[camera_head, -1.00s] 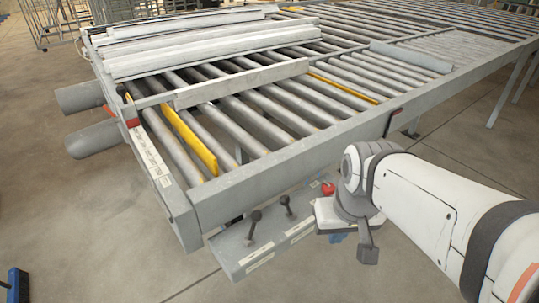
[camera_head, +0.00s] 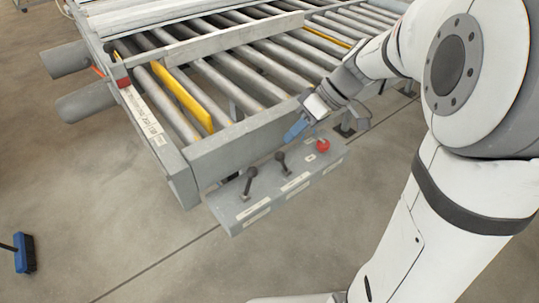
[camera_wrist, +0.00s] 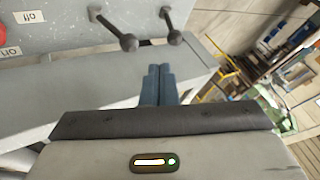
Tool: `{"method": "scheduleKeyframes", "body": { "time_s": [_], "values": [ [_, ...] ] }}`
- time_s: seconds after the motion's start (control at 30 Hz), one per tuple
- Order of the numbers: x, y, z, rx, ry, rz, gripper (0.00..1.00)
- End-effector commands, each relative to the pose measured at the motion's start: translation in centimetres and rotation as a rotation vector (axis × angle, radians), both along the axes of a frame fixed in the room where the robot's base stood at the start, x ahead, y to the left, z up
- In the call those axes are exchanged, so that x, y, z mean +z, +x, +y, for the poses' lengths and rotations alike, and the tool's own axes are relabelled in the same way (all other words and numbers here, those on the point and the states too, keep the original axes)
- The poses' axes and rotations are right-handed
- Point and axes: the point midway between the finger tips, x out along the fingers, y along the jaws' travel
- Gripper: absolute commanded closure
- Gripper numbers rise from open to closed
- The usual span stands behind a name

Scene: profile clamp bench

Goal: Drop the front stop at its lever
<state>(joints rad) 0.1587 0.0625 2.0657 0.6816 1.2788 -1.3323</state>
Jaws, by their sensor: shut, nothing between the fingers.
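The control box (camera_head: 235,215) is below the front rail of the roller bench and has two dark levers with ball knobs. The left lever (camera_head: 248,178) and right lever (camera_head: 281,160) both stand up from its top. In the wrist view the same two knobs show, one (camera_wrist: 128,42) left of my fingers and one (camera_wrist: 175,37) just beyond them. A yellow plate (camera_head: 182,95) stands up between the front rollers. My gripper (camera_head: 291,135) is shut and empty, its blue fingers near the right lever. In the wrist view the fingers (camera_wrist: 158,88) are together, apart from the knobs.
A red button (camera_head: 322,145) sits at the right end of the box. The front rail (camera_head: 240,143) runs just behind the levers. Another yellow strip (camera_head: 325,37) lies farther back among the rollers. A blue brush (camera_head: 24,253) is on the otherwise open floor at left.

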Motion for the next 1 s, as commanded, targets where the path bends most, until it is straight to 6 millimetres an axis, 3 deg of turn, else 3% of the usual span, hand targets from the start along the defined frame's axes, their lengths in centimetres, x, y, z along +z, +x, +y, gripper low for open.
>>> {"method": "scheduleKeyframes", "body": {
  "time_s": [0.23,0.7,1.0],
  "values": [
    [-1.1,-0.1,0.9,0.001,-0.001,0.003,1.00],
    [-7.1,-0.5,5.6,0.000,-0.002,0.003,1.00],
    [-7.9,-0.6,6.1,-0.002,-0.002,0.000,1.00]
  ]
}}
